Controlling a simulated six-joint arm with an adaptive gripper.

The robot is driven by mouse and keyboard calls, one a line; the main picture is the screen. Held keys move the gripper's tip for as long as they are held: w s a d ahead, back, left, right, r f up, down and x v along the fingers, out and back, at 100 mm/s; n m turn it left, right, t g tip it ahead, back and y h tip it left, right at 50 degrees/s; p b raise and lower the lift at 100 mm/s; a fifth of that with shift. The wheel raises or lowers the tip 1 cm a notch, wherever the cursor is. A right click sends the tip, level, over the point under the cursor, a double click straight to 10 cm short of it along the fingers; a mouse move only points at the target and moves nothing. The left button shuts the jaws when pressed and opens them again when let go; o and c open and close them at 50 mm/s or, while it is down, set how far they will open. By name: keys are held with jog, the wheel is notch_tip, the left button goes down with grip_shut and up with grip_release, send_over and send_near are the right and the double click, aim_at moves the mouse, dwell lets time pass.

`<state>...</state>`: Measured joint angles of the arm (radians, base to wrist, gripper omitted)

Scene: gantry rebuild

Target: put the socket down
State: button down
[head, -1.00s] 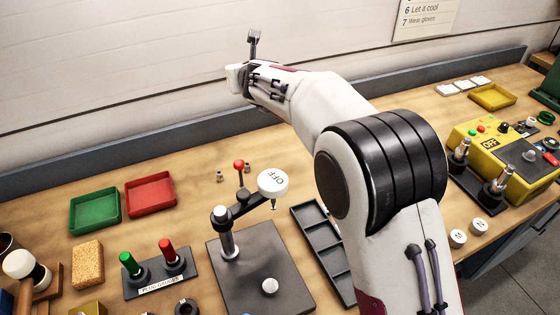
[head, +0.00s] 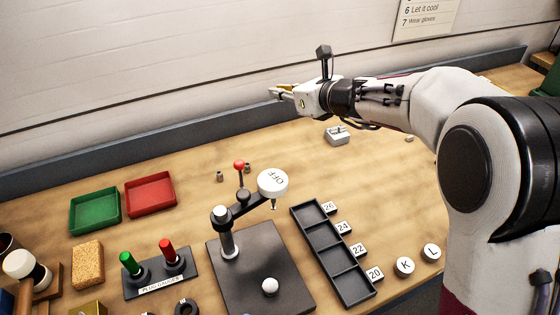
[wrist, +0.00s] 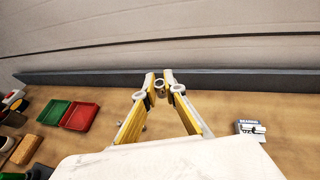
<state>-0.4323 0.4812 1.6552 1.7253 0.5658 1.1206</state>
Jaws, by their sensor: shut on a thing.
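My gripper (head: 275,92) is up in the air over the back of the bench, its fingers pointing left. In the wrist view, its yellow fingers (wrist: 160,87) are shut on a small grey metal socket (wrist: 160,90) at their tips. I cannot make out that socket clearly in the head view.
A green tray (head: 94,211), a red tray (head: 150,195) and plug gauges (head: 160,278) are further left.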

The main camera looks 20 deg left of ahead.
send_over(281, 162)
notch_tip(281, 162, down, 11)
dwell(0.5)
jog(key=shift+f, duration=0.1)
jog(key=shift+f, duration=3.05)
jog(key=shift+a+f, duration=0.1)
jog(key=shift+f, duration=1.75)
jog(key=shift+f, duration=0.15)
jog(key=c, duration=2.1)
grip_release()
